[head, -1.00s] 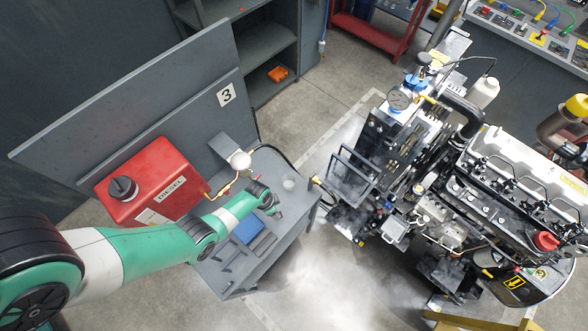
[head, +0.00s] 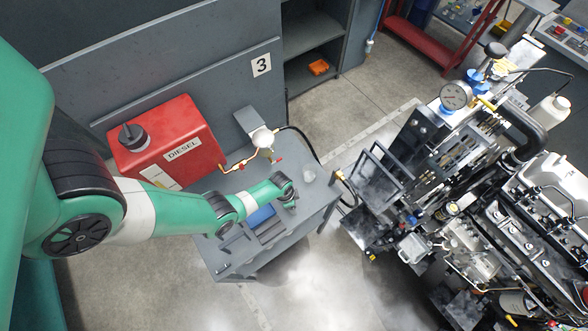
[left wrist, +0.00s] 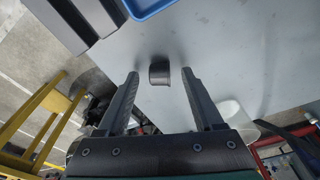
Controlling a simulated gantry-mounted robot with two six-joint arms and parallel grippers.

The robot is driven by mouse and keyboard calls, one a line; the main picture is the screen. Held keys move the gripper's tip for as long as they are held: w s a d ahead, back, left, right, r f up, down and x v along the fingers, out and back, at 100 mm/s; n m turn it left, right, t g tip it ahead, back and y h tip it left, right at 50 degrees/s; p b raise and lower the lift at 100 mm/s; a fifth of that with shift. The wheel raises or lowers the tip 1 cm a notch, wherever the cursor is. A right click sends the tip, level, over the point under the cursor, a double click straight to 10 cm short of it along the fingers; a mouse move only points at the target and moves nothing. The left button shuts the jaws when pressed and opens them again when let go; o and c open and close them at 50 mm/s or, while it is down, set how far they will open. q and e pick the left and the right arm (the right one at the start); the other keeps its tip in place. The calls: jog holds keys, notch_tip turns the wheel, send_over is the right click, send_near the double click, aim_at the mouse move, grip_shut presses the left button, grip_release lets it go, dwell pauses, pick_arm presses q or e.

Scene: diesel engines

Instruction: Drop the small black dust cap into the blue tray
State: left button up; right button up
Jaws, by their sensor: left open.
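The small black dust cap (left wrist: 159,73) sits on the grey bench top in the left wrist view, just beyond and between my fingertips. My left gripper (left wrist: 160,76) is open, with one finger on each side of the cap and clear gaps to it. In the head view my left gripper (head: 291,199) is low over the bench, and the cap cannot be made out there. The blue tray (head: 262,215) lies on the bench left of the gripper. Its rim (left wrist: 150,11) shows at the top of the left wrist view. My right gripper is not in view.
A red diesel tank (head: 190,130) stands at the back of the bench (head: 325,190). Dark grey blocks (left wrist: 75,20) lie beside the tray. The engine (head: 470,210) stands to the right.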

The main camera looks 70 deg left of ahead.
pick_arm(q)
grip_shut()
dwell(0.3)
